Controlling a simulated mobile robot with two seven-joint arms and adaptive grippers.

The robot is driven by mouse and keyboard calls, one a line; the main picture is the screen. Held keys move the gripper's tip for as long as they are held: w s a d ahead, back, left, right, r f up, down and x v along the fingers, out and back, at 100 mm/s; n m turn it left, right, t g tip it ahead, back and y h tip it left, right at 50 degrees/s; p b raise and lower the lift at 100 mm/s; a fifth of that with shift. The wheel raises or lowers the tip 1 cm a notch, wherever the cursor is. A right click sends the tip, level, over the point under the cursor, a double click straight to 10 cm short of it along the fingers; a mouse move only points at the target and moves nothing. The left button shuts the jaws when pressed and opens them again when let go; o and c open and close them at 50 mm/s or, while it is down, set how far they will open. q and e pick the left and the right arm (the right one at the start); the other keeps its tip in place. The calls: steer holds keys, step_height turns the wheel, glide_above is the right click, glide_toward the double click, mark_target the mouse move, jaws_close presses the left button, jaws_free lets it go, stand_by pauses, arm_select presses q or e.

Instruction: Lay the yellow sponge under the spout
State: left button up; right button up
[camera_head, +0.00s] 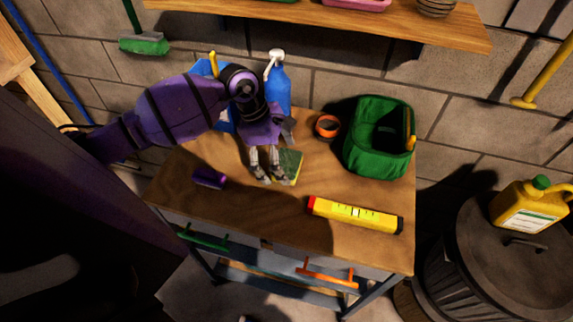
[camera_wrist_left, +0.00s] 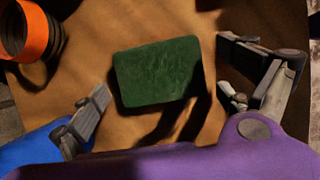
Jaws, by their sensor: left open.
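The sponge (camera_head: 291,163) lies flat on the wooden bench top, its green side up and a thin yellow edge showing. In the left wrist view the green face (camera_wrist_left: 158,71) is fully visible. My left gripper (camera_head: 273,179) is open and points down over the sponge. Its fingers stand apart on either side of the sponge in the wrist view, with gaps between. A blue spray bottle (camera_head: 283,91) with a white nozzle stands behind my gripper, partly hidden. A blue container with a yellow upright part (camera_head: 213,63) is mostly hidden by my arm. I cannot tell which has the spout.
An orange and black roll (camera_head: 327,126) and an open green bag (camera_head: 375,162) stand right of the sponge. A yellow level (camera_head: 355,214) lies near the front edge. A small purple object (camera_head: 209,178) lies at the left. The front middle of the bench (camera_head: 262,217) is clear.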

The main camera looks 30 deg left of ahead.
arm_select(q)
steer(key=c, duration=0.9)
steer(key=shift+r, duration=0.1)
steer(key=shift+r, duration=0.55)
steer(key=s+r, duration=0.1)
steer(key=r, duration=0.1)
steer(key=s+d+r, duration=0.1)
steer(key=r, duration=0.2)
steer(key=s+d+r, duration=0.1)
steer(key=s+r, duration=0.1)
steer(key=shift+s+d+r, duration=0.1)
steer(key=shift+r, duration=0.05)
steer(key=s+d+r, duration=0.1)
steer(key=s, duration=0.1)
steer(key=s+d+r, duration=0.2)
steer(key=s, duration=0.1)
steer(key=s+d+r+b, duration=0.1)
steer(key=s, duration=0.2)
steer(key=shift+d+r, duration=0.2)
steer(key=shift+d, duration=0.1)
steer(key=shift+s+m, duration=0.1)
steer(key=shift+m, duration=0.2)
